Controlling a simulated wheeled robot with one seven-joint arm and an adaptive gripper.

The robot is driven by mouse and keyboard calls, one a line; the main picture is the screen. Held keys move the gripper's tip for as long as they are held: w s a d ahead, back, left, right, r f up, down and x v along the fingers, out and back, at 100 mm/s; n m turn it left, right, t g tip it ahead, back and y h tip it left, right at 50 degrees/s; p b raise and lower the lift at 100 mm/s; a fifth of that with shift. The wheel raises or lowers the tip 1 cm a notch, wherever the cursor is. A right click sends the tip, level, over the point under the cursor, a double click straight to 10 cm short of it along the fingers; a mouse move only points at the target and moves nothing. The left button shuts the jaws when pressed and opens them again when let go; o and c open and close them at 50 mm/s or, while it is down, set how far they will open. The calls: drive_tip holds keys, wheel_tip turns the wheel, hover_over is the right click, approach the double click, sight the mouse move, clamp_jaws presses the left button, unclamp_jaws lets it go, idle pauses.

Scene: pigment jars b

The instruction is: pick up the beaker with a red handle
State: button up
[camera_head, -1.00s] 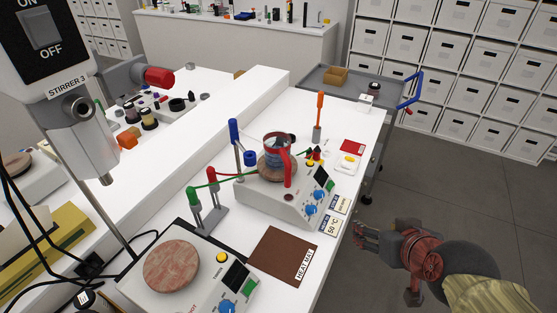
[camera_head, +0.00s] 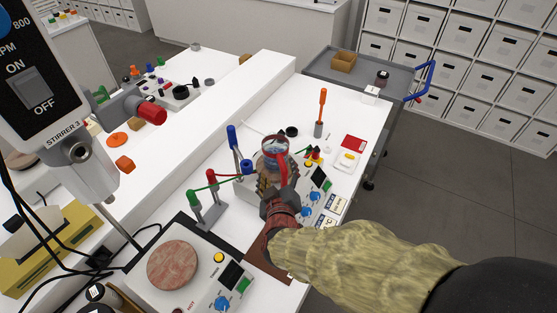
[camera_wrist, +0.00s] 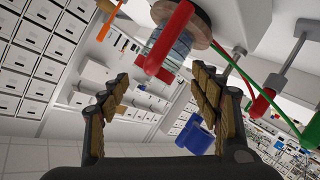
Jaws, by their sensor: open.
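The beaker with a red handle (camera_head: 273,147) is clear glass with a red band and stands on the round top of the far hot plate. Its lower part is partly hidden by my gripper in the head view. In the wrist view, which is turned over, the beaker (camera_wrist: 177,48) hangs from the plate's round wooden top, and its red handle (camera_wrist: 169,38) points toward me. My gripper (camera_wrist: 160,80) is open and empty, with its tan-padded fingers spread either side, short of the handle. In the head view my gripper (camera_head: 275,184) is just in front of the beaker.
Coloured clamp stands with a blue post (camera_head: 233,137) and a green post (camera_head: 194,198) stand left of the beaker. An orange-handled tool (camera_head: 321,107) stands behind right. A nearer hot plate (camera_head: 173,265) and the stirrer (camera_head: 85,165) are at left. A grey cart (camera_head: 372,82) stands beyond the table.

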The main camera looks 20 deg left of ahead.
sight(280, 164)
drive_tip(key=x, duration=0.3)
drive_tip(key=b+x, duration=0.1)
drive_tip(key=x, duration=0.2)
drive_tip(key=shift+w+d+r, duration=0.1)
drive_tip(key=shift+w+r, duration=0.05)
drive_tip(key=shift+w, duration=0.3)
drive_tip(key=shift+c, duration=0.9)
clamp_jaws()
drive_tip(key=shift+r, duration=0.15)
